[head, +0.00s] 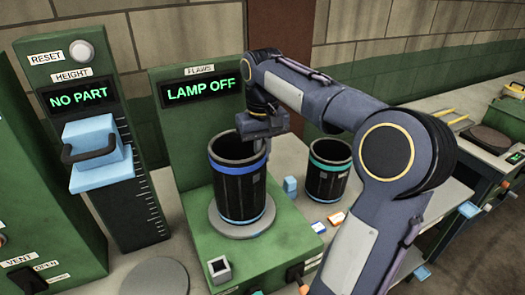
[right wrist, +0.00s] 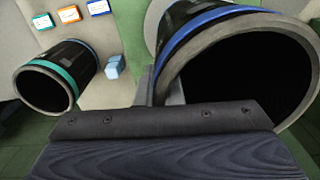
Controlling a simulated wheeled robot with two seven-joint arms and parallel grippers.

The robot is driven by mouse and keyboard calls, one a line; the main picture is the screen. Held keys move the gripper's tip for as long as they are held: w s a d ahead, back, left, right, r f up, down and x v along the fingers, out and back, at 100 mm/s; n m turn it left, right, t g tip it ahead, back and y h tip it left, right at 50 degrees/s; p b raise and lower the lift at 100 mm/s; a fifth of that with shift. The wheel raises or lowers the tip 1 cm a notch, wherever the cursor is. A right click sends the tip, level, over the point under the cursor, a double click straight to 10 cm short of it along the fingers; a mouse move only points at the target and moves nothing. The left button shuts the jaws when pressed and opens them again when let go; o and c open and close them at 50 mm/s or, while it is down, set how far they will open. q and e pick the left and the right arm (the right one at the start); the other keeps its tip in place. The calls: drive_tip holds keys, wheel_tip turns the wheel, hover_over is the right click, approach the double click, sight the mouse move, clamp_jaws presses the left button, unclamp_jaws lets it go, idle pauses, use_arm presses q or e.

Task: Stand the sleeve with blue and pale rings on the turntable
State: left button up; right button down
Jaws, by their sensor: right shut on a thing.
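The black sleeve with a blue upper ring and a pale blue lower ring (head: 238,185) is upright over the round grey turntable (head: 217,226) of the green FLAWS unit. Its base appears to touch the disc, but I cannot tell for certain. In the right wrist view the sleeve (right wrist: 183,42) shows its blue ring and open, dark mouth. My right gripper (head: 262,140) is shut on the sleeve's wall at the rim; its fingers also show in the right wrist view (right wrist: 163,88). My left gripper is not in view.
A black sleeve with a teal ring (head: 328,172) stands to the right, near a small blue block (head: 290,186) and small labelled cards (head: 337,217). The FLAWS display (head: 201,92) reads LAMP OFF. The HEIGHT gauge (head: 83,97) reads NO PART. A grey disc (head: 158,277) lies front left.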

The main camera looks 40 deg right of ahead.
drive_tip(key=c, duration=2)
unclamp_jaws()
drive_tip(key=shift+f, duration=0.15)
drive_tip(key=o, duration=0.4)
drive_tip(key=shift+o, duration=0.2)
wheel_tip(320, 180, up, 12)
drive_tip(key=shift+r+p, duration=0.15)
drive_tip(key=shift+p, duration=0.5)
